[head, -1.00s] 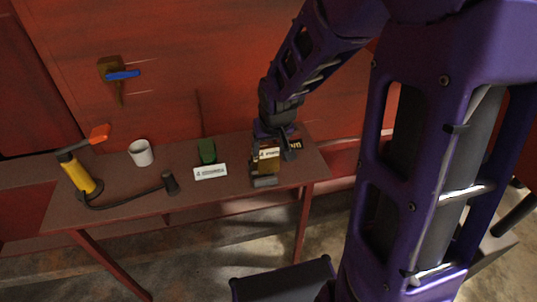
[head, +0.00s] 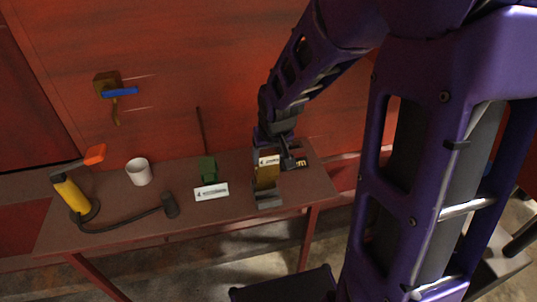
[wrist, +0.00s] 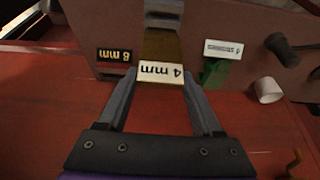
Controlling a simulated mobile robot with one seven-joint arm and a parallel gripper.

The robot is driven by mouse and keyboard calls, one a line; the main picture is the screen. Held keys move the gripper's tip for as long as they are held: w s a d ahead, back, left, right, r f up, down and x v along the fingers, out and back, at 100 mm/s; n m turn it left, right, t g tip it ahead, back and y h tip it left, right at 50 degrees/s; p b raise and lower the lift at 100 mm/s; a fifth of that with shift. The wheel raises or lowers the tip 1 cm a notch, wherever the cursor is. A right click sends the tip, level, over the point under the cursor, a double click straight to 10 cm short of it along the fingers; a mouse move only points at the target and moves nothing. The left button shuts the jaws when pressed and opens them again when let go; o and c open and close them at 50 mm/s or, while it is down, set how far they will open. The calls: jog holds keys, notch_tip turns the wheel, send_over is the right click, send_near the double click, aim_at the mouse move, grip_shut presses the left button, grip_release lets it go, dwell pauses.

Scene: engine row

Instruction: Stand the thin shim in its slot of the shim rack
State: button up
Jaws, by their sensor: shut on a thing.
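The thin shim (head: 266,178) is a brass-coloured plate with a white "4 mm" label, which also shows in the wrist view (wrist: 162,72). My gripper (head: 277,160) is shut on its labelled end, with one finger on each side in the wrist view (wrist: 160,84). The shim rack (head: 268,201) is a grey block at the table's front edge. The shim's far end overlaps the rack in both views. I cannot tell whether it is inside a slot or above it.
A dark piece labelled "8 mm" (wrist: 117,55) lies beside the shim. Left of the rack are a green block (head: 207,168), a white sign (head: 211,191), a white mug (head: 138,171) and a yellow tool (head: 72,194) with a black hose. The red wall (head: 200,60) stands behind the table.

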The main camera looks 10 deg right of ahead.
aim_at(269, 179)
jog(key=shift+f+b, duration=2.4)
jog(key=shift+f, duration=0.35)
jog(key=shift+f+b, duration=1.95)
jog(key=shift+f, duration=0.05)
jog(key=o, duration=1.5)
jog(key=shift+r, duration=0.2)
